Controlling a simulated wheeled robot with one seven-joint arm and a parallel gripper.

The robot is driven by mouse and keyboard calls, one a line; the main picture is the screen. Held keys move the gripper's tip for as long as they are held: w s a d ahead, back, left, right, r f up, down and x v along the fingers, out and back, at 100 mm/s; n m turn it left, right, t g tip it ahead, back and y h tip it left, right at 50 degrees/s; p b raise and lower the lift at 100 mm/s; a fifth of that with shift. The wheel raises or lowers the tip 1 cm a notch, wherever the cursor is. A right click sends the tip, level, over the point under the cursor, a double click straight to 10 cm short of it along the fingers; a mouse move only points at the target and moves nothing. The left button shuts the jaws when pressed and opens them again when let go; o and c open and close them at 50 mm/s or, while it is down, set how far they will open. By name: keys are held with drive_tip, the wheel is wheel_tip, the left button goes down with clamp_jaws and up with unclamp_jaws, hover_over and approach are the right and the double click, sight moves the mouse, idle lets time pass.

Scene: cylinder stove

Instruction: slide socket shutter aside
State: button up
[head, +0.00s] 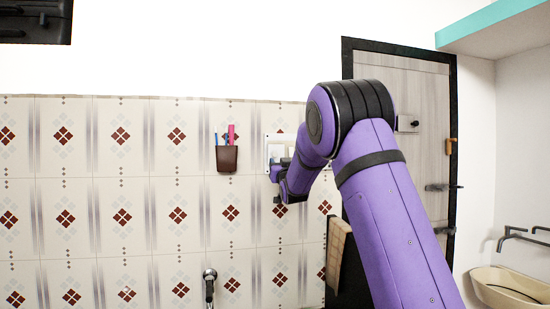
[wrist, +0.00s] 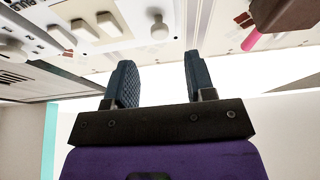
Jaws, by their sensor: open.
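A white socket panel (head: 275,141) is on the tiled wall in the head view, partly hidden by my arm. In the wrist view the panel (wrist: 75,12) fills the upper left, with several pale switches and small printed letters. My gripper (head: 278,175) is at the panel's lower edge in the head view. In the wrist view my gripper (wrist: 160,76) is open with nothing between its fingers, and the knob lies beyond the gap, apart from both fingers.
A brown pen holder (head: 227,158) with pens hangs left of the panel; it also shows at the wrist view's upper right (wrist: 285,15). A door (head: 420,110) stands to the right, with a basin (head: 510,285) beyond. A tap (head: 210,280) is low on the wall.

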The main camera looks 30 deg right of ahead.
sight(275, 156)
drive_tip(key=x, duration=0.7)
drive_tip(key=shift+w+d, duration=0.1)
drive_tip(key=shift+w, duration=0.05)
clamp_jaws()
